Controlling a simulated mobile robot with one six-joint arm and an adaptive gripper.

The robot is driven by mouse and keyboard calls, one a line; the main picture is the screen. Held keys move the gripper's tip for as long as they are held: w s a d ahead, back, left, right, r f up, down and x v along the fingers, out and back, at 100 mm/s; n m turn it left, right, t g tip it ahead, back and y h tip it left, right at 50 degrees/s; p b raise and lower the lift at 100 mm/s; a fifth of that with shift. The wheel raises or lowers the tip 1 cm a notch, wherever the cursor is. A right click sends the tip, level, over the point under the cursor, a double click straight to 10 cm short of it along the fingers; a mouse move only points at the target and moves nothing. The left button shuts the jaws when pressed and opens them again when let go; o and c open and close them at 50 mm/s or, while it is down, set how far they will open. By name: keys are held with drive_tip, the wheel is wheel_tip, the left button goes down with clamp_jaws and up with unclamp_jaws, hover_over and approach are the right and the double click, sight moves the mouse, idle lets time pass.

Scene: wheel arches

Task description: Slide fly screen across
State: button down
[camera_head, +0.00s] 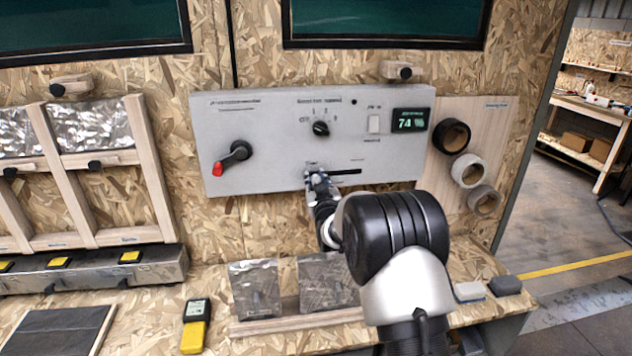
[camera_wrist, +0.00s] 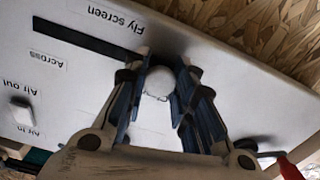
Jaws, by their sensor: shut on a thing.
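The grey control panel (camera_head: 275,120) is fixed to the chipboard wall in the head view. A dark horizontal slot (camera_head: 346,172) runs low on it. In the wrist view, which shows the panel upside down, the slot (camera_wrist: 85,40) has the label "Fly screen" beside it and "Across" near its far end. My gripper (camera_head: 317,172) is at the left end of the slot in the head view. In the wrist view my gripper (camera_wrist: 158,92) has its fingers on both sides of a pale round knob (camera_wrist: 160,80) and is shut on it. The knob's stem is hidden.
A red-tipped crank handle (camera_head: 232,155) sits left of the slot, and a rotary dial (camera_head: 320,128) above it. A white rocker switch (camera_head: 374,124) and a display (camera_head: 410,120) reading 74 are at the right. Tape rolls (camera_head: 467,170) hang beyond the panel.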

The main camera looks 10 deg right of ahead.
drive_tip(key=d+b, duration=0.2)
drive_tip(key=d, duration=1)
drive_tip(key=shift+r+b, duration=0.2)
drive_tip(key=shift+b, duration=0.1)
drive_tip(key=shift+d+r, duration=0.1)
drive_tip(key=shift+d, duration=0.15)
drive_tip(key=c, duration=1.3)
unclamp_jaws()
drive_tip(key=shift+w+d, duration=0.1)
drive_tip(key=shift+d, duration=0.05)
drive_tip(key=shift+f, duration=0.25)
drive_tip(key=shift+s, duration=0.5)
approach(355, 172)
drive_tip(key=s, duration=0.5)
drive_tip(key=shift+s+r, duration=0.2)
drive_tip(key=shift+s, duration=0.05)
